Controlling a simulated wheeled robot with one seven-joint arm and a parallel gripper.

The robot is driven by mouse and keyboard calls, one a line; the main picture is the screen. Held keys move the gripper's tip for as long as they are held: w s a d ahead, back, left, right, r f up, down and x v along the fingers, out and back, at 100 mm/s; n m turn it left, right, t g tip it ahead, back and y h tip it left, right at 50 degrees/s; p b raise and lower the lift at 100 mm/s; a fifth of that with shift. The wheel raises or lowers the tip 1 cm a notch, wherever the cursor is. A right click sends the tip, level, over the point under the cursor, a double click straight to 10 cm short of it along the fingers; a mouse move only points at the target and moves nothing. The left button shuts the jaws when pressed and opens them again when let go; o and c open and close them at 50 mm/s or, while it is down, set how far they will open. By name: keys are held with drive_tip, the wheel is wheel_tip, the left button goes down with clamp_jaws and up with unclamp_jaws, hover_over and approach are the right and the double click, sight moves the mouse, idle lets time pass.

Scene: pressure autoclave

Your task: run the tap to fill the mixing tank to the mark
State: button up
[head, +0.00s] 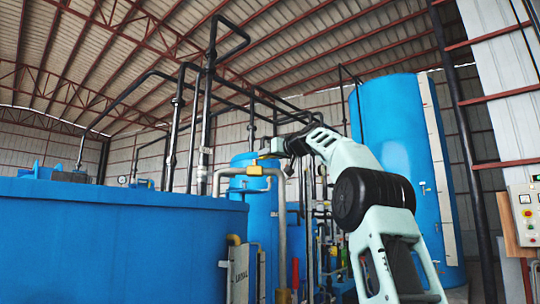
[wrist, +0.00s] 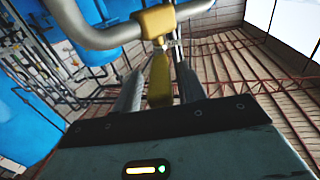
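The tap is a yellow valve body (wrist: 157,22) on a beige pipe (wrist: 100,37), with a yellow lever (wrist: 160,80). In the head view the valve (head: 254,171) and pipe (head: 283,225) stand by the right edge of a large open-looking blue tank (head: 110,240), probably the mixing tank. The pipe's end bends down behind the rim. My gripper (wrist: 160,75) reaches the valve from the right, its two grey fingers on either side of the lever. Slim gaps seem to show beside the lever, so the fingers look open around it. The water level and mark are hidden.
A tall blue tank (head: 400,160) stands behind my arm at the right. A control panel (head: 526,213) is at the far right edge. Dark vertical pipes (head: 205,130) rise behind the valve. A smaller blue tank (head: 255,215) stands behind the pipe.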

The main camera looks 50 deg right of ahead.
drive_tip(key=b+v, duration=0.7)
drive_tip(key=v, duration=1)
drive_tip(key=shift+s+b, duration=0.25)
drive_tip(key=shift+b, duration=0.15)
drive_tip(key=shift+r, duration=0.1)
idle(0.7)
drive_tip(key=p+x, duration=1.7)
drive_tip(key=p, duration=0.2)
drive_tip(key=shift+w+a+r, duration=0.1)
drive_tip(key=shift+w+r, duration=0.05)
drive_tip(key=shift+w+f, duration=0.2)
drive_tip(key=shift+w, duration=0.45)
